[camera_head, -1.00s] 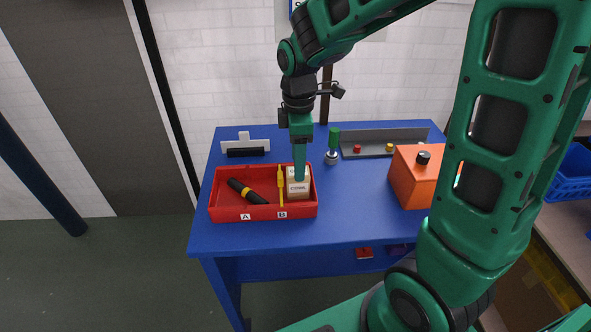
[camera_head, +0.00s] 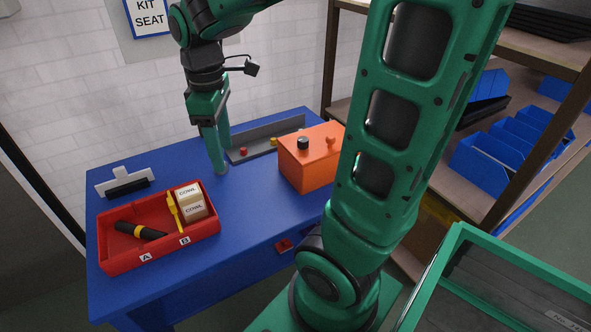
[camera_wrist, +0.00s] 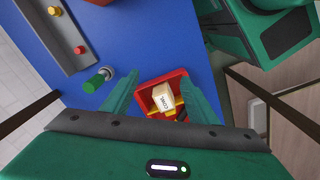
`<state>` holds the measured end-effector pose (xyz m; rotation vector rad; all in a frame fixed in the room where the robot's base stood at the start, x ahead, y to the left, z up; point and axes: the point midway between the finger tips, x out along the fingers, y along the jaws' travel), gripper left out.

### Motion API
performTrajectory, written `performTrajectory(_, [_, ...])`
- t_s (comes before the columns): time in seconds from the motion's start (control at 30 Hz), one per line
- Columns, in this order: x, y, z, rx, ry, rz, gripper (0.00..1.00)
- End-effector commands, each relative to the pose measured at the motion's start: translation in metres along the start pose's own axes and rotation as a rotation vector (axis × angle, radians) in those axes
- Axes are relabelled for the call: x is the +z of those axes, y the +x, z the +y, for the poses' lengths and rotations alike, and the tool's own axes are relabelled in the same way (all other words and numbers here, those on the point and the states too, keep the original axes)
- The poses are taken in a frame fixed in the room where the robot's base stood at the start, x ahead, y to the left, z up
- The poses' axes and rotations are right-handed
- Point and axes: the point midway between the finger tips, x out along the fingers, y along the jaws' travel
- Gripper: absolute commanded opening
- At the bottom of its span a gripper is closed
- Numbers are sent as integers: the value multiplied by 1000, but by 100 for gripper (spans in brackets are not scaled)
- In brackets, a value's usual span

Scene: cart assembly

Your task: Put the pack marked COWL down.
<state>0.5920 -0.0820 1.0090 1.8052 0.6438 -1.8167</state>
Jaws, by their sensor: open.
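The cream pack marked COWL (camera_head: 190,202) sits in compartment B, the right part of the red tray (camera_head: 150,255). In the wrist view the pack (camera_wrist: 162,98) shows beyond my fingers, inside the red tray (camera_wrist: 148,104). My gripper (camera_head: 218,162) is open and empty, behind and to the right of the tray, apart from the pack. In the wrist view its two fingers stand wide apart (camera_wrist: 160,92), with nothing between them.
A green-handled piece (camera_wrist: 97,82) stands close to my gripper. An orange box (camera_head: 310,160) and a grey rail (camera_head: 265,140) stand on the blue table (camera_head: 230,215).

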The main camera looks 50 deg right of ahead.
Motion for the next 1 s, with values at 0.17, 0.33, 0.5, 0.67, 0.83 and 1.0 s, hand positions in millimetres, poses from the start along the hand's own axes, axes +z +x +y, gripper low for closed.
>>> performTrajectory(0.17, [107,12,-7,-4,625,0,53])
performTrajectory(0.33, [169,28,-28,-19,1056,-1,53])
performTrajectory(0.5, [190,36,-42,-30,1241,-4,53])
performTrajectory(0.67, [192,37,-43,-30,1260,-4,53])
performTrajectory(0.83, [191,37,-43,-30,1257,-5,53])
performTrajectory(1.0, [191,37,-43,-30,1256,-5,53])
